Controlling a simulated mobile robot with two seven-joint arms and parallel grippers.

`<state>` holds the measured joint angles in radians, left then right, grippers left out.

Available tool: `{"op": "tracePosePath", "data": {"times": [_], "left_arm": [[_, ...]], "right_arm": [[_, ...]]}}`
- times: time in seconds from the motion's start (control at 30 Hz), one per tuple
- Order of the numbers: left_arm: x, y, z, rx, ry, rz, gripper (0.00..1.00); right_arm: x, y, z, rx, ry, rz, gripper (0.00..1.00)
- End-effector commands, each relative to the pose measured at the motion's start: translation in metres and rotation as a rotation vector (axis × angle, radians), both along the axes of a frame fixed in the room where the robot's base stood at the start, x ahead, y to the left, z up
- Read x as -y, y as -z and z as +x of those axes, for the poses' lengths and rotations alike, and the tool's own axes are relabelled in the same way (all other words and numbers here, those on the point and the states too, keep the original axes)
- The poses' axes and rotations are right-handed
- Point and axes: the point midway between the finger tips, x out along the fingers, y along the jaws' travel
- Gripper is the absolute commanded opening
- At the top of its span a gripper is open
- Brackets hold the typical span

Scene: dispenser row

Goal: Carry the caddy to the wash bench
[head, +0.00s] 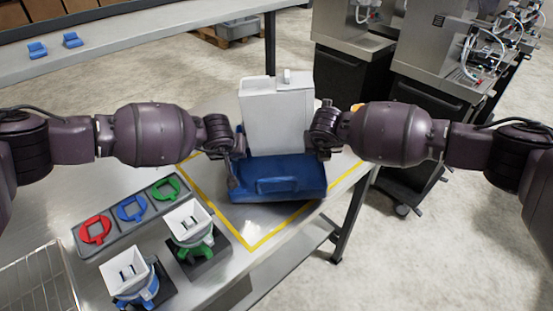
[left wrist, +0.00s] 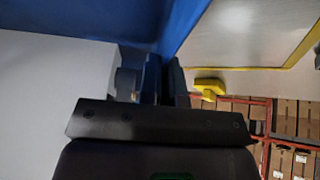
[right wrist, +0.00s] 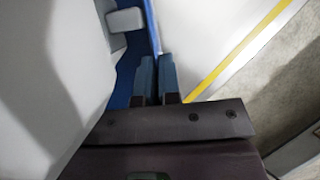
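The caddy is a blue tray (head: 277,188) holding a tall white container (head: 276,118). It is over the yellow-outlined patch of the steel table; I cannot tell whether it touches the table. My left gripper (head: 234,178) is at its left side, with its fingers closed about the blue side wall (left wrist: 180,25). My right gripper (head: 322,152) is at its right side, fingers likewise on the blue wall (right wrist: 152,30). The white container stands between my two grippers. No bench is marked as the wash bench.
Left on the table are a grey holder (head: 130,215) with red, blue and green rings, two white-topped dispensers (head: 189,222) (head: 128,273) and a wire basket (head: 40,285). Another bench (head: 130,55) stands behind at left. Steel machines on dark cabinets (head: 355,80) stand at right, with open floor around.

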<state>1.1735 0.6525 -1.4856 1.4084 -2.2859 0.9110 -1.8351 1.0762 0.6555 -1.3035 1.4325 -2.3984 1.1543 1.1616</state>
Motion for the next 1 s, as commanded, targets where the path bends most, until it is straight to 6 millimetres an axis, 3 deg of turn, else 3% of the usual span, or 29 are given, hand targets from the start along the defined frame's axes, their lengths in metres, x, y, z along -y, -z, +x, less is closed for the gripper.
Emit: {"op": "tracePosePath", "data": {"times": [0.07, 0.1, 0.23, 0.77, 1.0], "left_arm": [[-0.004, 0.003, 0.002, 0.000, -0.011, 0.004, 0.00], [-0.005, 0.003, 0.001, -0.001, -0.011, 0.005, 0.10], [-0.004, 0.003, 0.001, -0.001, -0.008, 0.004, 0.30], [-0.001, 0.002, 0.000, 0.000, -0.001, 0.000, 0.30], [-0.002, -0.013, -0.008, 0.000, -0.002, 0.000, 0.30]], "right_arm": [[0.004, 0.003, 0.001, 0.001, 0.010, -0.004, 0.00], [0.004, 0.003, 0.001, 0.000, 0.011, -0.004, 0.10], [0.003, 0.003, 0.001, 0.000, 0.007, -0.003, 0.30], [0.000, 0.002, 0.000, 0.000, 0.000, 0.000, 0.30], [-0.001, 0.002, 0.000, 0.000, 0.000, 0.001, 0.30]]}}
